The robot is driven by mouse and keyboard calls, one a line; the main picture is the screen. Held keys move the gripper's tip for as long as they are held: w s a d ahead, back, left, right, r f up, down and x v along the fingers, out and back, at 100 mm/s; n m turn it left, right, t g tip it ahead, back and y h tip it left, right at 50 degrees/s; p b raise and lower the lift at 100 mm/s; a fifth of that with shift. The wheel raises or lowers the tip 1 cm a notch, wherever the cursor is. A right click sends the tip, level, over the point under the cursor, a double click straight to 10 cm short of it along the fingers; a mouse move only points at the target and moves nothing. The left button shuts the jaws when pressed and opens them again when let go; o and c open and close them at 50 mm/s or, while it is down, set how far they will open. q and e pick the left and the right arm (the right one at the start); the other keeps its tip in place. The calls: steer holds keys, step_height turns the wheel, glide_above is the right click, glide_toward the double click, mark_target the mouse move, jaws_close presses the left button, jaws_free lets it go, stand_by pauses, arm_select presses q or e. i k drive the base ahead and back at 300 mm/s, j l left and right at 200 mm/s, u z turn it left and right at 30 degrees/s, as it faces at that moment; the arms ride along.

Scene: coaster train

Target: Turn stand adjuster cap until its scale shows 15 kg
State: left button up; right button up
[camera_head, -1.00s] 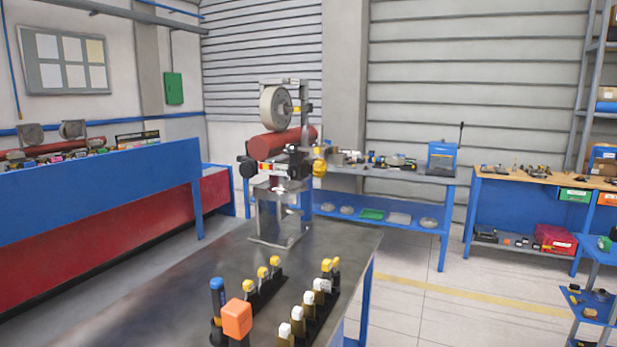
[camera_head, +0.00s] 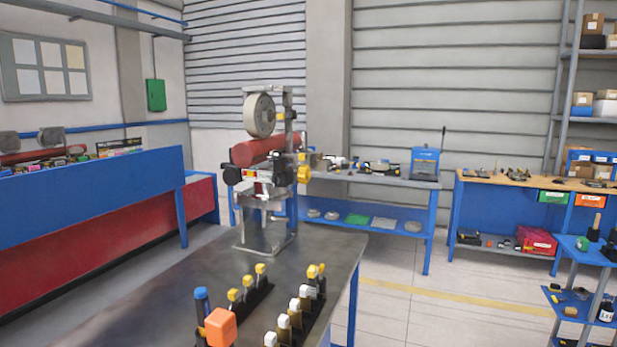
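The stand (camera_head: 265,245) stands upright at the far end of the dark metal table (camera_head: 170,295). It carries a grey wheel (camera_head: 259,115), a red cylinder (camera_head: 255,150), a black knob (camera_head: 232,175) on its left and a yellow knob (camera_head: 304,172) on its right. I cannot tell which part is the adjuster cap, and no scale reading is legible at this size. Neither of my grippers shows in the head view.
Racks of yellow- and white-topped tools (camera_head: 290,320), an orange block (camera_head: 220,326) and a blue-topped tool (camera_head: 202,308) stand on the near table. A blue bench (camera_head: 90,210) is at left. Open floor (camera_head: 440,300) lies to the right, with a blue shelf unit (camera_head: 572,305) beyond.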

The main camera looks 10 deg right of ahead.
mark_target(303, 175)
steer(key=l+u, duration=0.1)
steer(key=u, duration=0.4)
steer(key=i+l+u, duration=0.1)
steer(key=l+u, duration=0.15)
steer(key=l, duration=0.15)
steer(key=l+u, duration=0.25)
steer(key=l, duration=0.2)
steer(key=l+u, duration=0.35)
steer(key=l, duration=1.4)
